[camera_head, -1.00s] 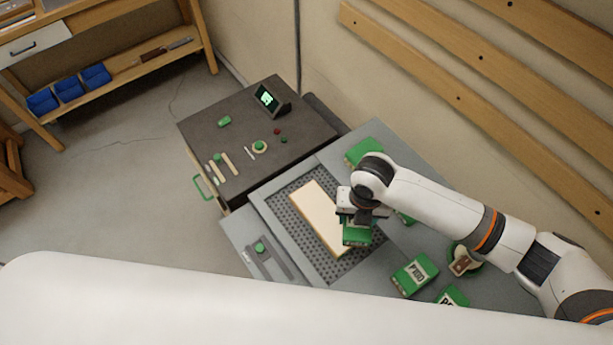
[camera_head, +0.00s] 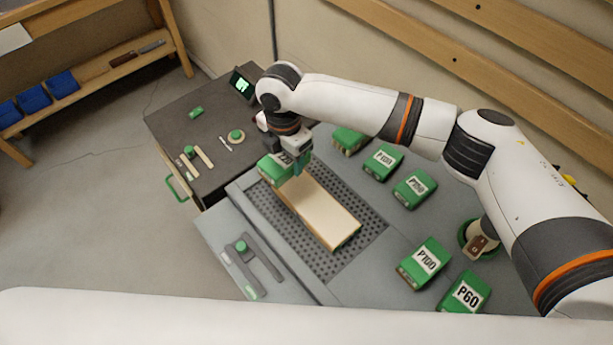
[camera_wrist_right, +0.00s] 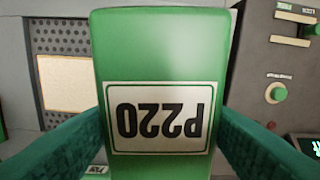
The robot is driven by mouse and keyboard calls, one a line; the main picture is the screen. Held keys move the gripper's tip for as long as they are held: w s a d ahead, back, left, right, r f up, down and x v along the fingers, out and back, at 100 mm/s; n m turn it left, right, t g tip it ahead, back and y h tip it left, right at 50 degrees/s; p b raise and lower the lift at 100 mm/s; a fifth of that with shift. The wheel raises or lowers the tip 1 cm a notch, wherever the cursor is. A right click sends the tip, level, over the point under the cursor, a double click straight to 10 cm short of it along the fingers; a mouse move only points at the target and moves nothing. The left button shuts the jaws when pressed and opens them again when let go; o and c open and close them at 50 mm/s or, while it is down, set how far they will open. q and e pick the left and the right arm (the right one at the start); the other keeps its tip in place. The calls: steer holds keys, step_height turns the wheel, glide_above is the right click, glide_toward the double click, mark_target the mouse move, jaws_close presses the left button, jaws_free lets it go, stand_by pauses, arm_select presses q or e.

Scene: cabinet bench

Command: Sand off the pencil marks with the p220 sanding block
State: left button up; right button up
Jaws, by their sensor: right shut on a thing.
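My right gripper (camera_head: 291,163) is shut on a green sanding block (camera_head: 273,171). In the right wrist view the block (camera_wrist_right: 165,60) fills the middle between the two fingers, its P220 label upside down. The pale wooden board (camera_head: 330,217) lies on the perforated grey panel (camera_head: 354,256). The block is at the board's far left end; I cannot tell whether it touches the wood. A pale piece of the board (camera_wrist_right: 62,83) shows at the left of the wrist view. No pencil marks can be made out. My left gripper is not in view.
Several other green blocks stand right of the panel, including a P60 block (camera_head: 464,292) and another labelled block (camera_head: 424,262). A dark cabinet top (camera_head: 190,121) at left holds a small display (camera_head: 241,84) and small items. A grey fixture with a green knob (camera_head: 241,246) is in front.

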steer(key=shift+w+a+f, duration=0.1)
steer(key=shift+w+a, duration=0.05)
steer(key=b, duration=0.6)
glide_above(288, 183)
step_height(288, 183, down, 6)
steer(key=shift+r, duration=0.2)
steer(key=shift+f, duration=0.95)
stand_by(0.3)
